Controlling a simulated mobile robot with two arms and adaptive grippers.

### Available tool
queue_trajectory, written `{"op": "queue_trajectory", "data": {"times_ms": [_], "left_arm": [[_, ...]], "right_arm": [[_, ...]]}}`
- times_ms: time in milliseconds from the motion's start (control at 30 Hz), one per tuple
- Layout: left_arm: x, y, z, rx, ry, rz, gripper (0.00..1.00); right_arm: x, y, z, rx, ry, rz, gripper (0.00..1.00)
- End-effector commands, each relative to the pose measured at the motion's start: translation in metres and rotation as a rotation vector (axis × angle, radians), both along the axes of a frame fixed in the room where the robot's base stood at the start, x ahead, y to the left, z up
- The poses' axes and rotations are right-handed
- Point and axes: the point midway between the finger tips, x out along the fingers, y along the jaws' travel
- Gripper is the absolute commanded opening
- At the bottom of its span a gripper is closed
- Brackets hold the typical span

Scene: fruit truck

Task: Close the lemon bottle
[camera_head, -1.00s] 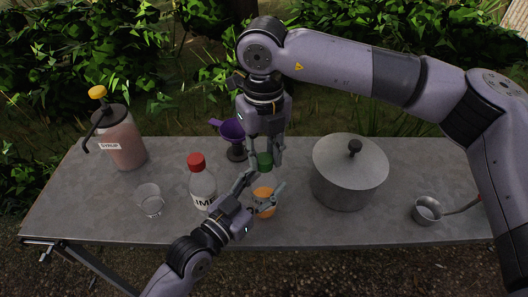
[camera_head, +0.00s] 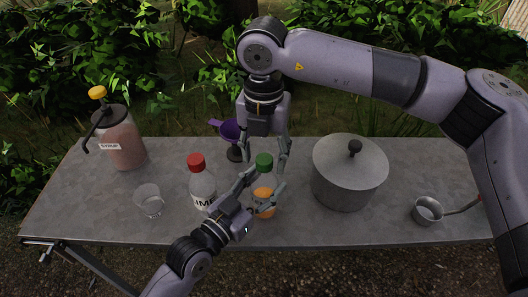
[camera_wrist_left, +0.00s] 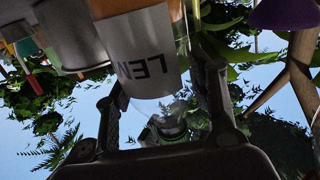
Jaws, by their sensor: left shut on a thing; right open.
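The lemon bottle (camera_wrist_left: 145,50) has a white label with partly visible letters in the left wrist view. In the head view an orange part of the bottle (camera_head: 264,194) shows between the fingers of my left gripper (camera_head: 262,193), which is shut on it. A green cap (camera_head: 264,160) sits at the bottle's top. Whether it is fully seated cannot be told. My right gripper (camera_head: 267,150) hangs above and around the cap, fingers spread and apart from it. My left gripper hides part of the bottle's body.
A red-capped bottle (camera_head: 202,182) and a clear glass (camera_head: 149,201) stand to the left. A syrup dispenser (camera_head: 122,138) is further back.

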Motion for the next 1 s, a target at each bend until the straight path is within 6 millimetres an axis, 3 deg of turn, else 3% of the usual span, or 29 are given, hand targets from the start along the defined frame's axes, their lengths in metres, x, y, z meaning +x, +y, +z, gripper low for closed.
{"op": "queue_trajectory", "data": {"times_ms": [267, 733, 1000], "left_arm": [[0.0, 0.0, -0.001, 0.0, 0.003, -0.001, 0.0], [0.0, 0.0, -0.001, 0.0, 0.003, -0.001, 0.0], [0.0, 0.0, -0.001, 0.0, 0.003, -0.001, 0.0]], "right_arm": [[0.0, 0.0, 0.005, 0.0, -0.001, 0.0, 0.5], [0.0, 0.001, 0.094, 0.001, -0.002, 0.001, 0.5], [0.0, 0.001, 0.119, 0.0, 0.0, 0.0, 0.5]]}}
